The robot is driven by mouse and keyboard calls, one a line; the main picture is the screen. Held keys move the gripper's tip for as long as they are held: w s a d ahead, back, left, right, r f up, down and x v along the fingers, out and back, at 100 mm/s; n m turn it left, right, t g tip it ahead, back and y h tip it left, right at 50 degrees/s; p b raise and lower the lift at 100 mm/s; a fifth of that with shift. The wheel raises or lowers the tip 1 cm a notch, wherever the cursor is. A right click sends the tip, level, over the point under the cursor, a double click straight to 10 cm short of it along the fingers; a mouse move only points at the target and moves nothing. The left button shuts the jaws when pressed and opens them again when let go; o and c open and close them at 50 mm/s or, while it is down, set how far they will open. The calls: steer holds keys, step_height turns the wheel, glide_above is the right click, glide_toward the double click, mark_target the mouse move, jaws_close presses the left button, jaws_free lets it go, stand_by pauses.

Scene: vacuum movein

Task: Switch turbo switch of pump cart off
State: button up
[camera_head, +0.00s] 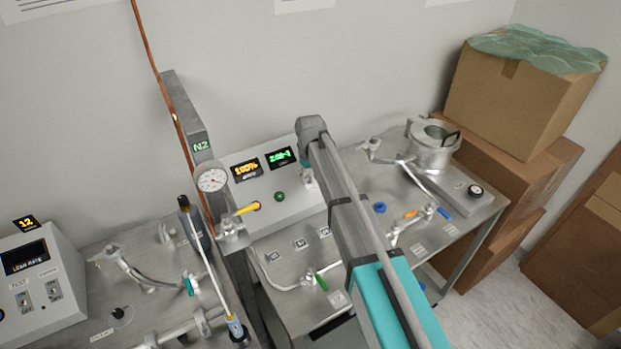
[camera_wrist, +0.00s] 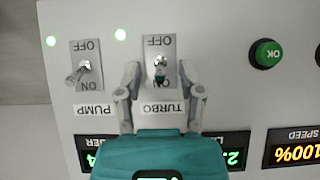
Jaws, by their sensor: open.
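The pump cart's control panel (camera_head: 270,207) stands behind the cart top in the head view, and its face fills the wrist view, upside down. The turbo switch (camera_wrist: 160,45) is a grey plate marked OFF above and ON below in the picture, over the TURBO label (camera_wrist: 161,108). Its small metal lever leans down toward ON. My gripper (camera_wrist: 164,80) is open, with one finger on each side of the lower part of the turbo switch. I cannot tell whether either finger touches the lever. In the head view my arm hides the turbo switch.
The pump switch (camera_wrist: 87,62) is left of the turbo switch in the wrist view, its lever toward ON. Green lights (camera_wrist: 120,35) glow near both switches. A green OK button (camera_wrist: 266,54) is to the right. Cardboard boxes (camera_head: 520,105) stand right of the cart.

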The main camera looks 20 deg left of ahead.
mark_target(311, 187)
jaws_close()
steer(key=shift+s+d, duration=0.1)
stand_by(0.4)
steer(key=shift+s+d+f+t+y+b, duration=0.2)
steer(key=shift+s+d+t+y+b, duration=0.15)
steer(key=shift+t+y, duration=0.4)
steer(key=y+b, duration=0.1)
steer(key=t, duration=0.1)
steer(key=f+t+y+b, duration=0.1)
steer(key=shift+s+d+y+b, duration=0.3)
steer(key=shift+y+b, duration=0.05)
steer(key=t+y+b, duration=0.2)
steer(key=b, duration=0.1)
steer(key=shift+s+d+f, duration=0.1)
steer(key=shift+d+f, duration=0.1)
steer(key=shift+f, duration=0.05)
steer(key=shift+t+y+b, duration=0.45)
steer(key=shift+y+b, duration=0.25)
steer(key=shift+b, duration=0.35)
steer(key=shift+r, duration=0.1)
